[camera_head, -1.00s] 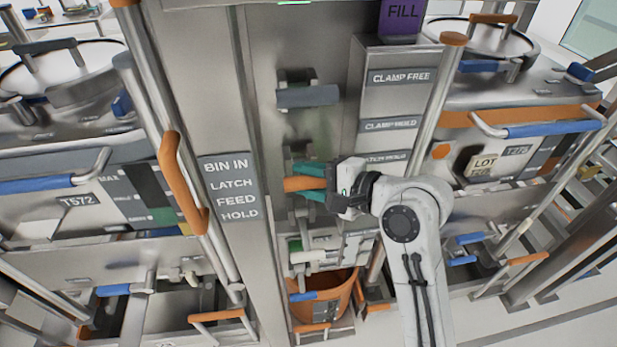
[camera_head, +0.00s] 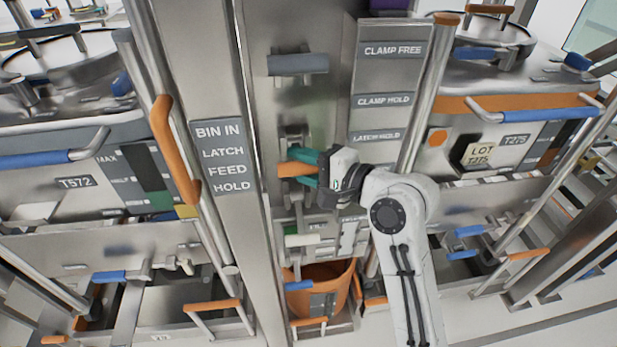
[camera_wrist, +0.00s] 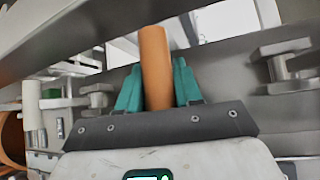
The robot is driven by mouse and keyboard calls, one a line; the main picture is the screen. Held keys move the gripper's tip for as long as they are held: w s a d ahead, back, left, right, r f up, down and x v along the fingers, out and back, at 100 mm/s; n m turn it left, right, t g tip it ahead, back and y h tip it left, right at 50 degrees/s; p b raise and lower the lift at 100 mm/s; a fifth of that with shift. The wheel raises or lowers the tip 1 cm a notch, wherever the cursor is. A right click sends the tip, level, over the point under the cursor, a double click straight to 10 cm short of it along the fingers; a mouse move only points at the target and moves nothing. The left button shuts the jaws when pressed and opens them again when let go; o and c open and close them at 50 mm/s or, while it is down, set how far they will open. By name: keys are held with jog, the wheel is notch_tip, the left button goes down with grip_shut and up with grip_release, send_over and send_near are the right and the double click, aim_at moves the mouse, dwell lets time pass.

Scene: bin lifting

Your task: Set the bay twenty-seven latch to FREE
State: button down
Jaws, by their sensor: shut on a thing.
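The orange latch handle (camera_head: 291,169) sticks out from the metal column, on a bracket in the middle of the head view. My gripper (camera_head: 308,168) has its teal fingers shut on this handle. In the wrist view the orange handle (camera_wrist: 156,70) lies between the two teal fingers (camera_wrist: 157,88) and points up and away. Its far end and mount are partly hidden. A plate on the column reads LATCH HOLD (camera_head: 377,136), just above my wrist. No plate reading twenty-seven is legible.
A grey handle (camera_head: 298,64) is above, and a white handle (camera_head: 305,239) below. Plates read CLAMP FREE (camera_head: 392,49) and CLAMP HOLD (camera_head: 385,100). A sign (camera_head: 223,160) reads BIN IN, LATCH, FEED, HOLD. An orange bucket (camera_head: 335,279) sits below. Bins and rails flank both sides.

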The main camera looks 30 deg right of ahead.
notch_tip(320, 180, down, 6)
jog(key=n+t+y+b, duration=0.2)
jog(key=n+t+b, duration=0.2)
jog(key=b, duration=1)
jog(key=shift+w+f+n+b, duration=0.2)
jog(key=shift+n+b, duration=0.1)
jog(key=shift+n, duration=0.1)
jog(key=shift+w+d+f, duration=0.15)
jog(key=c, duration=0.8)
grip_release()
jog(key=shift+c, duration=0.2)
jog(key=b+v, duration=0.1)
jog(key=v, duration=1)
jog(key=shift+b, duration=0.4)
jog(key=shift+w, duration=0.15)
